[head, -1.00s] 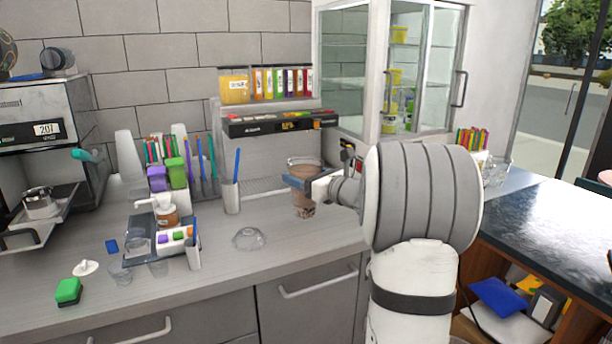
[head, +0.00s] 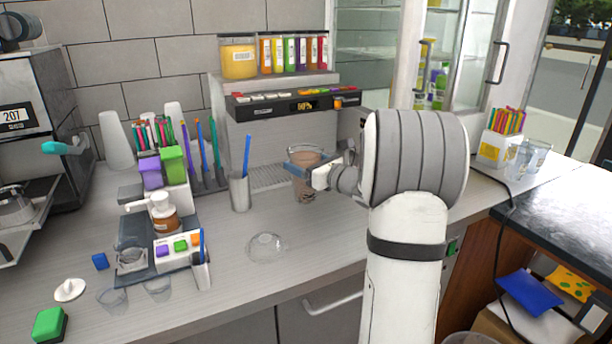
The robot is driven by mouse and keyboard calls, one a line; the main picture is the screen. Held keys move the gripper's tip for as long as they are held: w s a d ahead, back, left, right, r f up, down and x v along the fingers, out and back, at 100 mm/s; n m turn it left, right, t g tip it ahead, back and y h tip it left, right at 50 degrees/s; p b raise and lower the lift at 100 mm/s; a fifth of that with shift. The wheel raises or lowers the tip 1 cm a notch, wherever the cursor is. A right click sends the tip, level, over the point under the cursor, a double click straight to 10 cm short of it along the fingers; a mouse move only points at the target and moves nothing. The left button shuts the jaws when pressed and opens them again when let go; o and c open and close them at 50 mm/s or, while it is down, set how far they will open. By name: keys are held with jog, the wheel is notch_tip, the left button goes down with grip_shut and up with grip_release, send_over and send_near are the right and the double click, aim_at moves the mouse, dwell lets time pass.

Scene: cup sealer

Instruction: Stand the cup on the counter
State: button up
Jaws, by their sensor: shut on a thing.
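The cup (head: 305,192) is clear with brown contents and looks upright. My gripper (head: 306,164) is shut around its upper part, with a blue-grey finger across the cup's side. The cup is in front of the dispenser's drip grate, over the grey counter (head: 225,272). I cannot tell whether its base touches the counter. My arm comes from the right and hides part of the area behind it.
A clear dome lid (head: 266,247) lies on the counter left of the cup. The dispenser (head: 285,105) is behind. A caddy (head: 160,240) with a pump bottle is farther left.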

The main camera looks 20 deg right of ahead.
jog(key=shift+a+f, duration=0.2)
jog(key=shift+f, duration=1.85)
jog(key=shift+f, duration=0.15)
jog(key=o, duration=1.5)
jog(key=shift+o, duration=0.2)
